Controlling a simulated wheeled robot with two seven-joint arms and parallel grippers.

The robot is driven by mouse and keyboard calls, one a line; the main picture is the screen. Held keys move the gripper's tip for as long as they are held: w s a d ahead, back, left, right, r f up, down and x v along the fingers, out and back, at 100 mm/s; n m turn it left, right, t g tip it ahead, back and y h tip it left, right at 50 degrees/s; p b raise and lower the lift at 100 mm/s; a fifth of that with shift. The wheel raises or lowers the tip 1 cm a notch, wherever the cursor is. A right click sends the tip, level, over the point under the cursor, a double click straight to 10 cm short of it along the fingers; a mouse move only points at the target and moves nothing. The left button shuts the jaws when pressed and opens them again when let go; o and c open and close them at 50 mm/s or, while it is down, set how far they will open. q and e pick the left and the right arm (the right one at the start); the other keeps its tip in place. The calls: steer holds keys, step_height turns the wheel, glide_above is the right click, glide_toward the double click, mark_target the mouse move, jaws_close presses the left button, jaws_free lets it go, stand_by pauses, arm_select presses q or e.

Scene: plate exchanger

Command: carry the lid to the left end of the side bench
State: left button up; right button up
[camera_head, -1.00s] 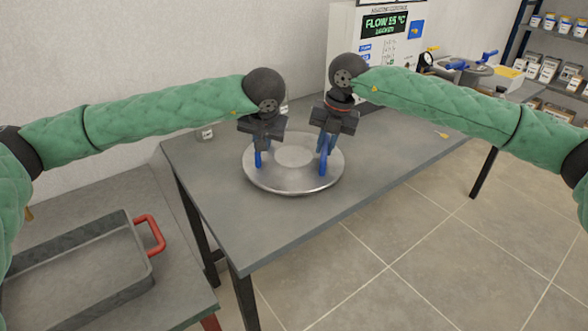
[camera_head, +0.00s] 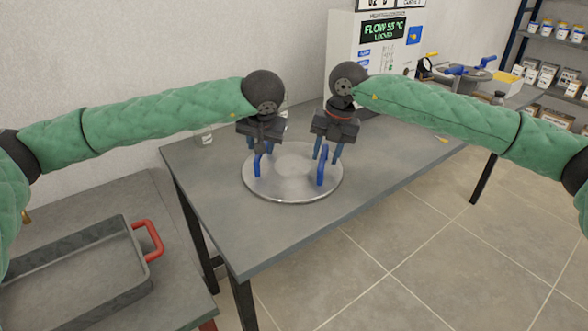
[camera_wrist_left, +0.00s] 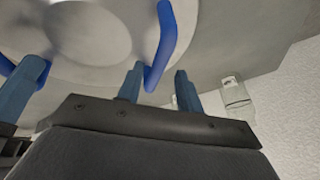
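The lid (camera_head: 294,194), a round silvery metal disc with two upright blue handles, lies flat on the side bench (camera_head: 225,225), near its left end. My left gripper (camera_head: 259,147) is open just above the left handle (camera_head: 257,166). In the left wrist view, its two blue fingers (camera_wrist_left: 160,88) are spread apart, with the handle (camera_wrist_left: 161,45) close by and nothing gripped. My right gripper (camera_head: 326,152) is open above the right handle (camera_head: 321,172), its fingers apart. Both handles stand free.
A grey tray with a red handle (camera_head: 153,240) sits on a lower surface at front left. A control panel box (camera_head: 378,55) and a metal vessel (camera_head: 468,75) are farther right.

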mark_target(264, 163)
arm_select(q)
steer(key=f, duration=0.3)
steer(key=shift+s+d+f, duration=0.1)
steer(key=shift+s+d, duration=0.15)
steer(key=shift+d, duration=0.1)
arm_select(e)
steer(key=shift+f, duration=0.6)
arm_select(q)
steer(key=shift+s+r, duration=0.2)
steer(key=shift+r, duration=0.3)
arm_select(e)
steer(key=shift+a, duration=0.15)
steer(key=shift+r, duration=0.2)
steer(key=shift+w+r, duration=0.15)
steer(key=shift+r, duration=0.25)
arm_select(q)
steer(key=w+a+r+v, duration=0.1)
steer(key=v, duration=0.8)
steer(key=shift+w+p, duration=0.2)
steer(key=shift+p, duration=0.1)
arm_select(e)
step_height(264, 163, up, 11)
steer(key=d, duration=0.2)
steer(key=shift+s+d, duration=0.2)
steer(key=shift+s, duration=0.1)
arm_select(q)
steer(key=shift+d+r, duration=0.15)
